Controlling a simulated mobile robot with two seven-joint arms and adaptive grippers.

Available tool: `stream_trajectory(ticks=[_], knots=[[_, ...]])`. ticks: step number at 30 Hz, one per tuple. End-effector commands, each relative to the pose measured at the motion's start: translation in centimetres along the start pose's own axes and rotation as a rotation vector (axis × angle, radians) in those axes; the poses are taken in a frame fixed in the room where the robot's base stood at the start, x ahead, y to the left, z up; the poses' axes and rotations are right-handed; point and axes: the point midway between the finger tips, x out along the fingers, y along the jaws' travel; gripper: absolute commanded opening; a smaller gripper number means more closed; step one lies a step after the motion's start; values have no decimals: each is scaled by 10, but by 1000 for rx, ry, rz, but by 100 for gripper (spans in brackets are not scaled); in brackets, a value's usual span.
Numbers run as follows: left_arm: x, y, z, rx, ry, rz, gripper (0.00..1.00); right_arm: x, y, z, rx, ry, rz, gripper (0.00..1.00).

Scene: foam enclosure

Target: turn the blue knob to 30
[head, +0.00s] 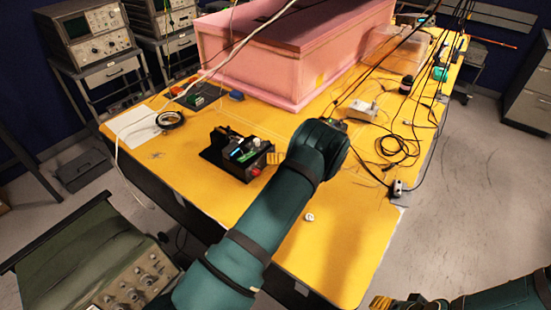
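A small black device (228,162) stands on the yellow table. It carries a light blue part (238,153) on its top and a red round part on its front right. The blue part is too small to tell whether it is the knob, and no scale or number can be read. My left arm reaches over the table just right of the device. A gold ribbed piece of my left gripper (277,158) shows close beside the device; the rest is hidden behind the wrist. My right gripper (380,302) shows only as a gold ribbed piece at the bottom edge, away from the device.
A large pink foam box (255,70) stands behind the device. Black cables (398,150) lie and hang at the right. A black ring-shaped coil (170,119) and white paper (133,127) lie at the left.

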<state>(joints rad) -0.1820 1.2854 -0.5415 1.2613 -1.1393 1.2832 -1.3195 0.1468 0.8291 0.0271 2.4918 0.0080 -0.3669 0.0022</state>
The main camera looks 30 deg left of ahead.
Motion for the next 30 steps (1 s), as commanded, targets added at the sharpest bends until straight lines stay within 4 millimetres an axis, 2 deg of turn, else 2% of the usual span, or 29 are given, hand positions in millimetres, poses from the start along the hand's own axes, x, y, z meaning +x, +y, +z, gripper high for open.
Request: stream_trajectory(ticks=[9, 13, 17, 24, 30], knots=[[-1, 0, -1, 0, 2, -1, 39, 0, 0, 0, 0, 0, 0, 47], [-9, -1, -1, 0, 1, -3, 39, 0, 0, 0, 0, 0, 0, 47], [-29, -1, 0, 0, 1, -4, 39, 0, 0, 0, 0, 0, 0, 47], [-78, -1, 0, -1, 0, -3, 39, 0, 0, 0, 0, 0, 0, 47], [-108, 0, 0, -2, 1, -2, 39, 0, 0, 0, 0, 0, 0, 47]])
